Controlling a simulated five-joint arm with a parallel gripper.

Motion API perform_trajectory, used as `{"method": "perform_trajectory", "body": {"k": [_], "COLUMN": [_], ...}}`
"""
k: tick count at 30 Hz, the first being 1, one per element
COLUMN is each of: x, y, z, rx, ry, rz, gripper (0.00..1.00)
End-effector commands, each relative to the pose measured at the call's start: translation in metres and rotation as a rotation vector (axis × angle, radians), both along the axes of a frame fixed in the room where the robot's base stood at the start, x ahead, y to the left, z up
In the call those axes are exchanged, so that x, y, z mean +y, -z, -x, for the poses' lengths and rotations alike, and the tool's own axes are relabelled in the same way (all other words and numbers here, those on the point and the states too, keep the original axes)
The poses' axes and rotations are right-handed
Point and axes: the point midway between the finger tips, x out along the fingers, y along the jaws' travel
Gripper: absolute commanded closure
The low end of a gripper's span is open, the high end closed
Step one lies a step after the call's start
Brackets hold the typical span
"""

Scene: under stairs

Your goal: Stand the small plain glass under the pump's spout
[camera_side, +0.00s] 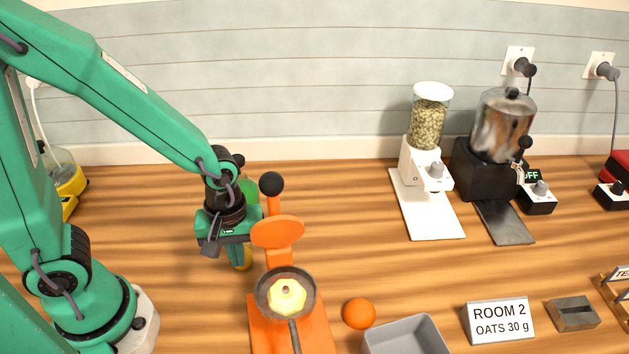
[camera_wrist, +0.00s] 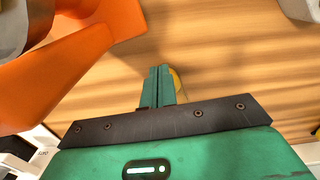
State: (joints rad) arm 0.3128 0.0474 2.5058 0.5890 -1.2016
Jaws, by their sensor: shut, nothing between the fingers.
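My gripper (camera_side: 239,264) points down behind the left side of the orange press, its green fingers together and empty. In the wrist view the fingers (camera_wrist: 160,70) are closed side by side. A yellowish, partly see-through thing (camera_wrist: 178,85) shows just beyond the fingers' right edge; most of it is hidden and I cannot tell what it is. In the side view a yellow patch (camera_side: 248,258) shows beside the fingertips. A green shape (camera_side: 249,188) shows behind the gripper body, mostly covered. I cannot make out the small plain glass or the pump's spout for certain.
The orange press (camera_side: 279,233) with its dark bowl stands close right of my gripper. An orange fruit (camera_side: 359,313) and a grey tray (camera_side: 404,338) lie at the front. The wood between is clear.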

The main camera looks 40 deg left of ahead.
Motion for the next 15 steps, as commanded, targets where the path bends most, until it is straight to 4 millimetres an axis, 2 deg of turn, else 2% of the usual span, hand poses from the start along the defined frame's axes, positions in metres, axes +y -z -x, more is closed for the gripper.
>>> {"method": "perform_trajectory", "body": {"k": [6, 15], "x": [0.0, 0.0], "y": [0.016, 0.023], "z": [0.0, 0.0], "rx": [0.001, 0.0], "ry": [0.0, 0.0], "rz": [0.0, 0.0], "gripper": [1.0, 1.0]}}
